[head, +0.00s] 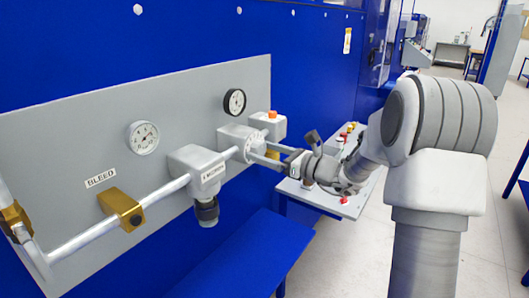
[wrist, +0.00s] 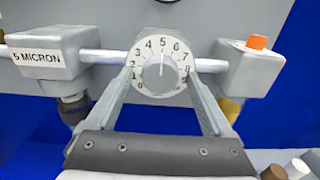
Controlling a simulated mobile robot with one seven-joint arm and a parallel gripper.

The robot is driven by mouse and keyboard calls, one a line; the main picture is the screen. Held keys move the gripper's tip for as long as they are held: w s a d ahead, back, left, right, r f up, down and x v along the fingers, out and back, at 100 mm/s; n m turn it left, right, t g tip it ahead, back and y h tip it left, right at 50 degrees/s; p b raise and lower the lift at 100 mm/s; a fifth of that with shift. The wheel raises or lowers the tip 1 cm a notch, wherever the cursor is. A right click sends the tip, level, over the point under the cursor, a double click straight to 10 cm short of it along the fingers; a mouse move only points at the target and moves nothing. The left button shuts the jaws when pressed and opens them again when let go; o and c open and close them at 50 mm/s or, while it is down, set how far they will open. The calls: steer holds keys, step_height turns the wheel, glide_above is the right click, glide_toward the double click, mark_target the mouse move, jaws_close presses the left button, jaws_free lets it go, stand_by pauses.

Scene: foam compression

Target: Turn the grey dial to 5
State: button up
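The grey dial (wrist: 160,76) faces me in the middle of the wrist view, with a white number ring from 0 to 9 around it. The 5 is at the top, and the thin pale pointer line appears to point up at it. In the head view the dial (head: 248,149) is on the front of a grey box on the panel. My gripper (wrist: 161,78) has its fingers spread, one at each side of the dial, and they overlap the ring's edges in the picture. I see no clear contact with the dial.
A pipe links the dial's box to the 5 MICRON block (wrist: 38,58) on the left. A box with an orange button (head: 272,114) is close on the right. Gauges (head: 143,137) are on the panel. A blue bench (head: 232,262) is below.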

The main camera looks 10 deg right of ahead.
steer(key=v, duration=1.7)
steer(key=shift+s, duration=0.2)
steer(key=shift+r, duration=0.15)
